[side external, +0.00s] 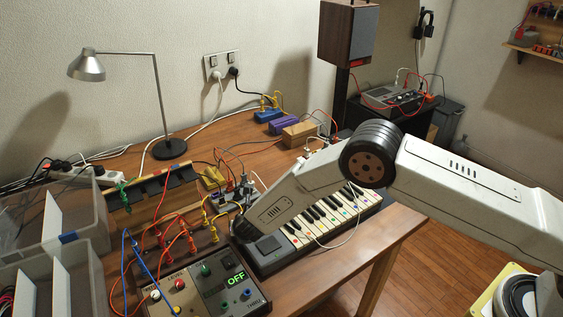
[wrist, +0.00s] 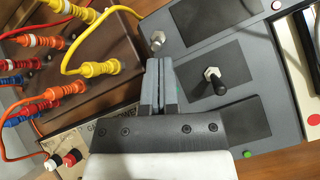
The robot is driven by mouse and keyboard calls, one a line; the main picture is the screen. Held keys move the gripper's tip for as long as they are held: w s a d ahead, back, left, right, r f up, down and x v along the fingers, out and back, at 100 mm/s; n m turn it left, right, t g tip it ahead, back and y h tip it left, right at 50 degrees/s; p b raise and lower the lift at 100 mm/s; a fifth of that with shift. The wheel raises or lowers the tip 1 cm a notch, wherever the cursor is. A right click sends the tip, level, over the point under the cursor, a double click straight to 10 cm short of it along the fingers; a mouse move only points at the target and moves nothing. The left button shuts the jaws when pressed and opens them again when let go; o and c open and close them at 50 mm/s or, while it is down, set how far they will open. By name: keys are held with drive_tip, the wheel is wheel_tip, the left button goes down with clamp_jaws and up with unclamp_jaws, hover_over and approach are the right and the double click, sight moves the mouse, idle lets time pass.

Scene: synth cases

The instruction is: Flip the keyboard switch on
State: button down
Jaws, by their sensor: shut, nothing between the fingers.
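The keyboard (side external: 322,222) lies on the wooden table, its left end partly covered by my arm. In the wrist view its grey panel (wrist: 205,22) carries dark plates. A switch-like part with a black stem and silver end (wrist: 213,76) stands right of my fingers. A smaller silver post (wrist: 157,40) sits just beyond the fingertips; I cannot tell whether they touch it. My gripper (wrist: 159,62) is shut and empty, over the panel's left edge. In the side view my arm hides most of the panel, and the fingertips are hard to make out.
A control box (side external: 205,290) with a green OFF display stands in front of the keyboard. Patch cables with yellow and red plugs (wrist: 98,69) crowd the left of my fingers. Clear bins (side external: 55,215) stand at left; a lamp (side external: 155,100) stands behind. The table's right front corner is bare.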

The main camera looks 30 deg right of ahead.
drive_tip(key=shift+w+r, duration=0.5)
idle(0.9)
drive_tip(key=shift+w+r, duration=0.2)
drive_tip(key=shift+w, duration=0.1)
drive_tip(key=shift+r, duration=0.2)
drive_tip(key=shift+r, duration=0.55)
drive_tip(key=shift+r, duration=0.1)
idle(0.4)
wheel_tip(320, 180, up, 10)
drive_tip(key=w+a, duration=0.1)
drive_tip(key=shift+w, duration=0.15)
idle(0.4)
